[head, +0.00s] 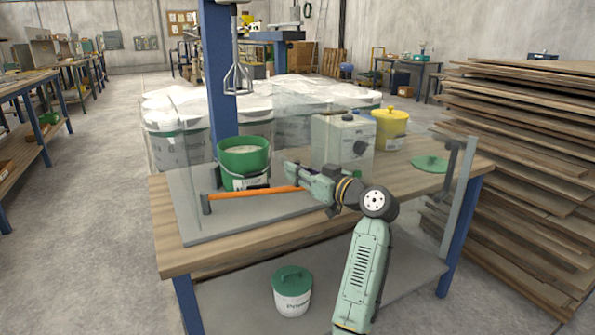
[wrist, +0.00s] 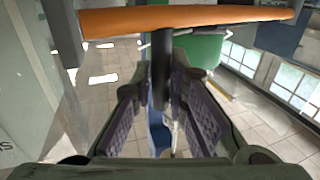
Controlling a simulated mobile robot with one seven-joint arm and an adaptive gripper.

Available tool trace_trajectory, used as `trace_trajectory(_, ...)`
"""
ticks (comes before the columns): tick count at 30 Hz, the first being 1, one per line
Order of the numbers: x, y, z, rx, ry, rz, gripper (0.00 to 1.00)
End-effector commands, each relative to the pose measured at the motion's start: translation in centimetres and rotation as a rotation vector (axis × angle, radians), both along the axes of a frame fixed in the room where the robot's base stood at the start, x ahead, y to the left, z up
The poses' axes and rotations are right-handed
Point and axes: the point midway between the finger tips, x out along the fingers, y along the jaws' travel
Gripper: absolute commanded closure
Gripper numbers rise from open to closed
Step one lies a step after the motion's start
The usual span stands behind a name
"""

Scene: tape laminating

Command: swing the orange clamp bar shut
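The orange clamp bar (head: 232,193) lies roughly level across the grey board, low in front of the green bucket. A dark pivot post (head: 206,204) stands at its left end. In the wrist view the bar (wrist: 190,18) crosses the top of the picture, and a dark upright handle (wrist: 161,75) hangs from it. My gripper (head: 289,168) is near the bar's right end. In the wrist view my gripper (wrist: 158,95) has its fingers apart, with the handle between or just beyond the tips. I cannot tell whether a finger touches it.
A green bucket (head: 243,160) stands behind the bar. A grey post (head: 457,185) rises at the bench's right end. A white tub (head: 292,297) sits below.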

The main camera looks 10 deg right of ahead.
Motion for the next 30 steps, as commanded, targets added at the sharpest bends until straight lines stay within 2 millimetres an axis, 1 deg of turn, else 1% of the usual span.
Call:
trace_trajectory(1,0.0,0.0,0.0,0.000,0.000,0.000,0.81)
trace_trajectory(7,0.0,0.0,0.1,0.001,-0.001,0.001,0.68)
trace_trajectory(16,-0.1,0.0,0.1,0.000,-0.002,0.001,0.67)
trace_trajectory(19,-0.6,-0.4,0.1,0.002,-0.002,0.000,0.67)
trace_trajectory(23,-2.2,-1.6,0.0,0.000,-0.002,-0.001,0.67)
trace_trajectory(30,-6.4,-4.6,0.1,0.000,-0.002,-0.002,0.67)
